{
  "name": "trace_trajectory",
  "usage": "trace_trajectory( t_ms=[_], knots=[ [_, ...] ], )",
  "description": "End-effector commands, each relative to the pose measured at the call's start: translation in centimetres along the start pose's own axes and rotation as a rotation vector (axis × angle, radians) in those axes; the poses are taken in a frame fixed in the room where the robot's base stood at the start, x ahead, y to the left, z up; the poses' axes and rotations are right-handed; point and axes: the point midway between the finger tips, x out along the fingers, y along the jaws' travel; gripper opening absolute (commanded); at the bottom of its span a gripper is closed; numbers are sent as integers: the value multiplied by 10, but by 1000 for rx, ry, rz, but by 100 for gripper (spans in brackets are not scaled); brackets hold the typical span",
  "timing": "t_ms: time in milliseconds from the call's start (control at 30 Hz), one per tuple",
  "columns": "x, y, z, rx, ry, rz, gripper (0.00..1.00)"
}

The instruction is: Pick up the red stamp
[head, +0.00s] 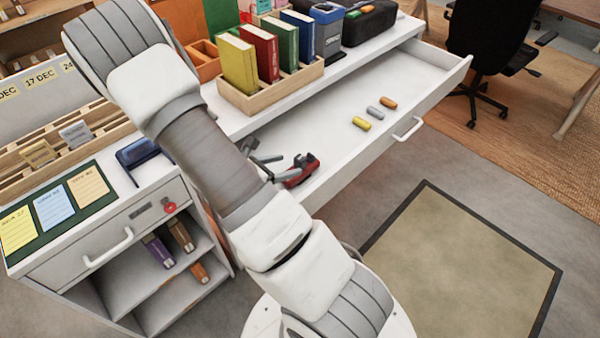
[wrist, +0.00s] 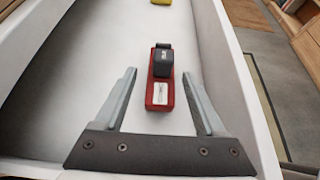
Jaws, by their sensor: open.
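The red stamp (wrist: 160,92) lies in the open white drawer, with a black block-like part and a pale label on its red body. It also shows in the head view (head: 301,171), partly behind my arm. My gripper (wrist: 159,76) is open, with one grey finger on each side of the stamp and a visible gap on both sides. Nothing is held. I cannot tell exactly how far the fingers are above the drawer floor.
The drawer's front wall (head: 437,100) is close to my arm. Yellow (head: 361,123), grey (head: 375,112) and orange (head: 388,102) pieces lie farther along the drawer. A wooden book box (head: 262,98) stands on the desktop behind it.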

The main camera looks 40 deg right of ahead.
Motion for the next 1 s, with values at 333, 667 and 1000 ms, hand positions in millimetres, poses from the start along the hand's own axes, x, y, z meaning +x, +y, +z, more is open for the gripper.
trace_trajectory(
  t_ms=[333, 667, 1000],
  knots=[
    [45, -4, 1, 1, -1, -3, 72],
    [45, -4, 2, 0, -1, -2, 56],
    [45, -4, 2, 0, -1, -2, 0]
  ],
)
